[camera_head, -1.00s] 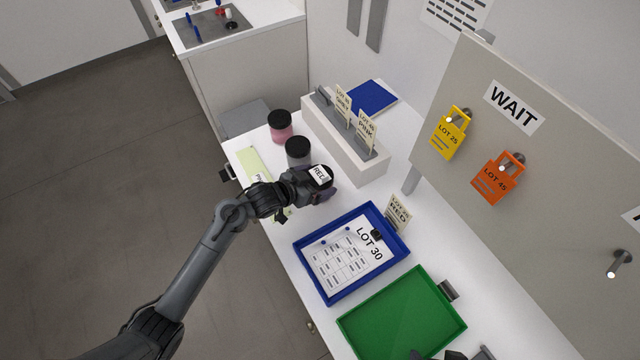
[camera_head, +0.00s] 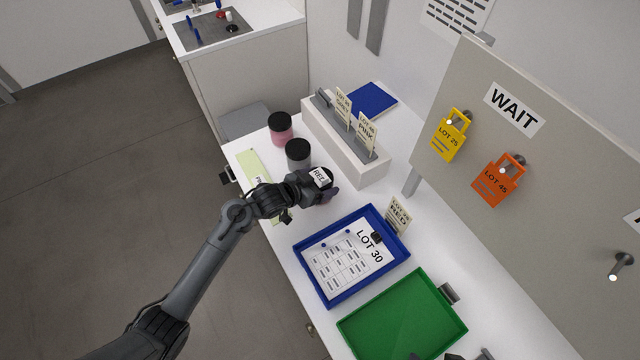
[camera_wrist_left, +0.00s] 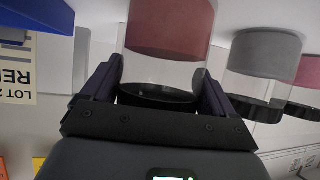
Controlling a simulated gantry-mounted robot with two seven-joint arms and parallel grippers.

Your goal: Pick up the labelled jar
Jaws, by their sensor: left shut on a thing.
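The labelled jar (camera_head: 321,177) has a black lid with a white label, apparently reading "RED". It stands near the counter's left edge, largely hidden by my left gripper (camera_head: 322,190) in the head view. In the left wrist view the jar (camera_wrist_left: 166,35) is clear with red pigment and appears upside down, with its lid low in the picture. The left gripper (camera_wrist_left: 160,95) is shut on it, one finger on each side. I cannot tell whether its base touches the counter. Dark shapes at the head view's bottom edge may be my right gripper; its jaws are unclear.
A grey jar (camera_head: 298,153) and a pink jar (camera_head: 280,128) stand behind the held jar. A white rack with cards (camera_head: 350,150) is beside them. A blue tray (camera_head: 300,258) with a LOT 30 sheet and a green tray (camera_head: 400,315) lie in front.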

